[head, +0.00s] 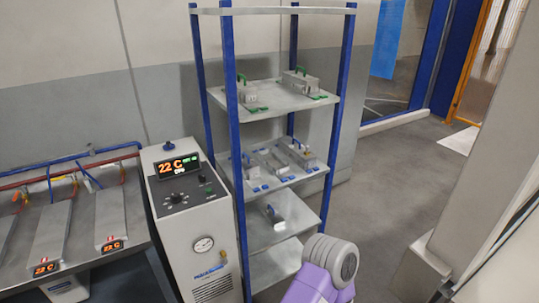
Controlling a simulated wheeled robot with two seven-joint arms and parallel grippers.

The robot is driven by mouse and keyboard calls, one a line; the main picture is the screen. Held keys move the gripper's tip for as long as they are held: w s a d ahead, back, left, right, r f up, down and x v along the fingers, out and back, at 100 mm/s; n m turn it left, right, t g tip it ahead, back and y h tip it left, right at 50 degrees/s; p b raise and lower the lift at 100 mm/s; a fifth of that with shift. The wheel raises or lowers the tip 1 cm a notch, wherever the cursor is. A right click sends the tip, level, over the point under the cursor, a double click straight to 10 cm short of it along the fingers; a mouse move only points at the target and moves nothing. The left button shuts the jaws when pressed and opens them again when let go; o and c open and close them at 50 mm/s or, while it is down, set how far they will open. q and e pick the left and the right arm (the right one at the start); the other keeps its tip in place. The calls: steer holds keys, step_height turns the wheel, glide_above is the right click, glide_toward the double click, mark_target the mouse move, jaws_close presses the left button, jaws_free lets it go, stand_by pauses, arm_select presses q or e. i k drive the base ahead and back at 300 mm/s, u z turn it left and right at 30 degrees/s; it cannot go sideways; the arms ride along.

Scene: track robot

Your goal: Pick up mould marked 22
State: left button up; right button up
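No mould with a readable 22 shows. Metal moulds stand on a shelf rack: one with a green handle (245,92) and another (300,80) on the upper shelf, several smaller ones (297,152) with blue tags on the middle shelf, and one (274,215) on the shelf below. Their markings are too small to read. On the bench at left, a flat metal plate (52,232) has a display that seems to read 22 C. Neither gripper is in view; only a purple and grey link of my arm shows at the bottom.
A grey control unit (190,215) with a 22 C display stands between the bench (125,238) and the rack (285,12). A second plate (110,215) seems to read 23 C. Open floor (385,175) lies right of the rack. A pale slanted structure (470,150) fills the right side.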

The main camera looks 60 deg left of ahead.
mark_target(273, 163)
steer(key=u, duration=0.85)
steer(key=i, duration=1.35)
steer(key=u, duration=1.3)
